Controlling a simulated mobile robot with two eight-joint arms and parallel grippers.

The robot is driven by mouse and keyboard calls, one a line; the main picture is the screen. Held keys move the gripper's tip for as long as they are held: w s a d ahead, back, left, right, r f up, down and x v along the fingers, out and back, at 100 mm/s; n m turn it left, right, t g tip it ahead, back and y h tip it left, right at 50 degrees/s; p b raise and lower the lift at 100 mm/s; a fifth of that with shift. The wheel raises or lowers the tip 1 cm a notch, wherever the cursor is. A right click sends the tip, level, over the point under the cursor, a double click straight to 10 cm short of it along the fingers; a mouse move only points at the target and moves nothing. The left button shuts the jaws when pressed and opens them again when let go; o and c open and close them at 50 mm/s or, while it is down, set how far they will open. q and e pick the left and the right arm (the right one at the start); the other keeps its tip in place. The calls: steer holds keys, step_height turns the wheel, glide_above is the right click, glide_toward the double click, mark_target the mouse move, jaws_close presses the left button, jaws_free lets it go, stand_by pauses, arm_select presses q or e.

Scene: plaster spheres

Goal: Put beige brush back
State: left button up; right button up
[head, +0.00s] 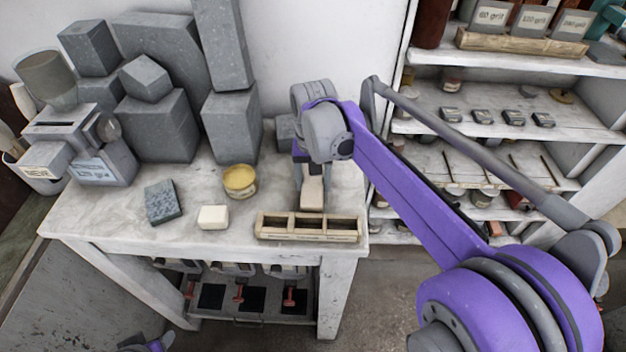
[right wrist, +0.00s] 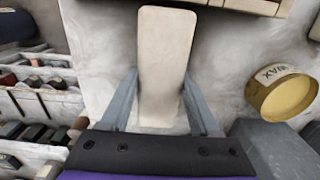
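The beige brush (head: 313,192), a long pale block, is at the right end of the white table, just behind the wooden tray. In the right wrist view the brush (right wrist: 165,60) lies lengthwise between the two grey fingers of my right gripper (right wrist: 161,85), which meet its sides. My right gripper (head: 312,175) points down, shut on the brush. I cannot tell whether the brush touches the table. The wooden tray (head: 308,238) has three compartments; its edge also shows in the right wrist view (right wrist: 250,6). My left gripper is not clearly visible.
A yellow-topped wax tin (head: 240,182), a cream block (head: 213,217) and a dark speckled block (head: 163,202) stand left of the tray. Grey plaster blocks (head: 160,125) fill the table's back. Shelves (head: 465,105) stand to the right.

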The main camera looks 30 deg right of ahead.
mark_target(313, 180)
steer(key=o, duration=0.5)
steer(key=shift+c, duration=0.2)
steer(key=shift+r, duration=0.2)
step_height(313, 180, up, 12)
steer(key=p, duration=0.1)
